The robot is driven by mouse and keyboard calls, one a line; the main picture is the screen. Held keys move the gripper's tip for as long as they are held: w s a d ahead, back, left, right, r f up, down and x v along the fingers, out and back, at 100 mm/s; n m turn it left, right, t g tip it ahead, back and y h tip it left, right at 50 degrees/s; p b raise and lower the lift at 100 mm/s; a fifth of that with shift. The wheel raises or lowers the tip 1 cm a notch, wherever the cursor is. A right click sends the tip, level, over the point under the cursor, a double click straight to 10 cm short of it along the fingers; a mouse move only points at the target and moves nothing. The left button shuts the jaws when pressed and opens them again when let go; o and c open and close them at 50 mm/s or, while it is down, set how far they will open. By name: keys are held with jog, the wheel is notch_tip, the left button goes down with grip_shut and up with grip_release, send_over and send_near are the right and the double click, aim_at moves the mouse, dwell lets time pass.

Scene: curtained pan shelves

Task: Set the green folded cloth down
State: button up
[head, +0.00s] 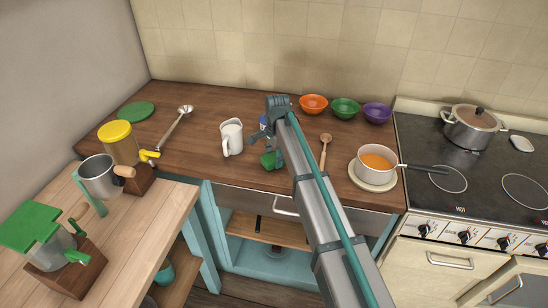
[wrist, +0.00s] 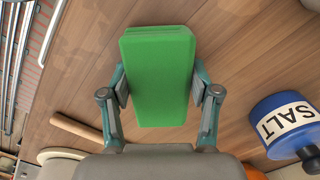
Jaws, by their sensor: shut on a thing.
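The green folded cloth (wrist: 158,70) is a smooth green block between the two fingers of my gripper (wrist: 158,88) in the wrist view. The fingers are shut on its left and right sides. In the head view the cloth (head: 267,160) shows low beside my gripper (head: 274,152), over the front part of the brown wooden counter (head: 190,155). My arm hides part of this area. I cannot tell whether the cloth touches the counter.
A blue salt container (wrist: 283,125) stands close by. A white pitcher (head: 232,138) is left of my gripper, a wooden spoon (head: 325,148) right of it. A saucepan (head: 374,160) sits farther right. Three bowls, including a green one (head: 345,107), line the back.

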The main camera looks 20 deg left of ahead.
jog(key=shift+f, duration=0.3)
jog(key=o, duration=1.5)
jog(key=r, duration=1.2)
jog(key=shift+w+d, duration=0.15)
jog(key=shift+d, duration=0.1)
grip_shut()
dwell(0.4)
